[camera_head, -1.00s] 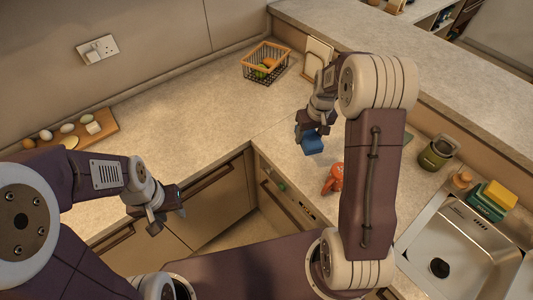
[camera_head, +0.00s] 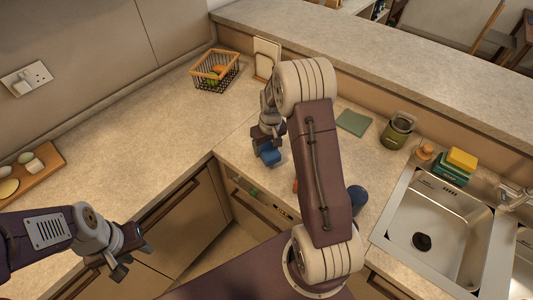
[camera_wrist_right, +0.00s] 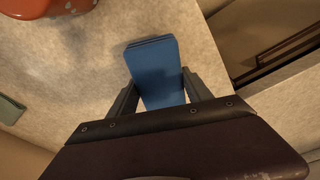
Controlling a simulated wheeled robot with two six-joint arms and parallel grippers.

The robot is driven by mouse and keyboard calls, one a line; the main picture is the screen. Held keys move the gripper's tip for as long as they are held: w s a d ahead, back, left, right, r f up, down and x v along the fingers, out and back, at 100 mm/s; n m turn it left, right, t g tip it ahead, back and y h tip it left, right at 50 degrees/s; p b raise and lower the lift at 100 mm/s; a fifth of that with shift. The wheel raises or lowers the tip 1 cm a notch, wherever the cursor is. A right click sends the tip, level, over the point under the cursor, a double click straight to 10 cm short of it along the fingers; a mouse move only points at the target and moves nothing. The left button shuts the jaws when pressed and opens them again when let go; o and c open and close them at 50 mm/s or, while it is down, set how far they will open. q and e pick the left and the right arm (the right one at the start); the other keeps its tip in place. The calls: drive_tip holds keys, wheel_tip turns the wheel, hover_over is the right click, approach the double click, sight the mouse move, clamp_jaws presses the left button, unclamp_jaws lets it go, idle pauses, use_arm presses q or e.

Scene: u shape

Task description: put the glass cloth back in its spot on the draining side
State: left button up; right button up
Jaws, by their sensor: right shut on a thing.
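A blue folded cloth, seemingly the glass cloth (camera_head: 270,156), is between the jaws of my right gripper (camera_head: 267,146). In the right wrist view the cloth (camera_wrist_right: 156,72) shows as a stacked blue block, with my right gripper (camera_wrist_right: 158,100) shut on it. It is over the counter near the inner corner; whether it touches the counter I cannot tell. A flat green square (camera_head: 353,122) lies on the counter to the right, behind my right arm. My left gripper (camera_head: 125,262) is empty and open at the lower left, by the cabinet fronts.
A sink (camera_head: 440,225) is at the right, with a yellow sponge (camera_head: 461,159) and green box (camera_head: 451,174) behind it. A dark green jar (camera_head: 397,132) stands nearby. A dark blue round thing (camera_head: 357,197) and an orange thing are partly hidden by my arm. A wire basket (camera_head: 215,73) stands at the back.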

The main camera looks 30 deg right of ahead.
sight(267, 154)
wheel_tip(267, 154, down, 3)
drive_tip(key=shift+s+r, duration=0.1)
drive_tip(key=shift+s, duration=0.05)
drive_tip(key=shift+f, duration=0.25)
drive_tip(key=shift+f, duration=0.1)
drive_tip(key=o, duration=1.2)
drive_tip(key=r, duration=0.4)
drive_tip(key=s+r, duration=0.1)
drive_tip(key=r, duration=0.7)
drive_tip(key=shift+s+r, duration=0.15)
drive_tip(key=shift+s, duration=0.15)
drive_tip(key=s+a+f, duration=0.1)
drive_tip(key=s+a, duration=0.4)
drive_tip(key=s, duration=0.3)
drive_tip(key=s+a+f, duration=0.1)
drive_tip(key=s+a, duration=0.5)
drive_tip(key=s, duration=0.2)
drive_tip(key=shift+s+f+g, duration=0.2)
drive_tip(key=shift+f+g, duration=0.05)
drive_tip(key=shift+g, duration=0.05)
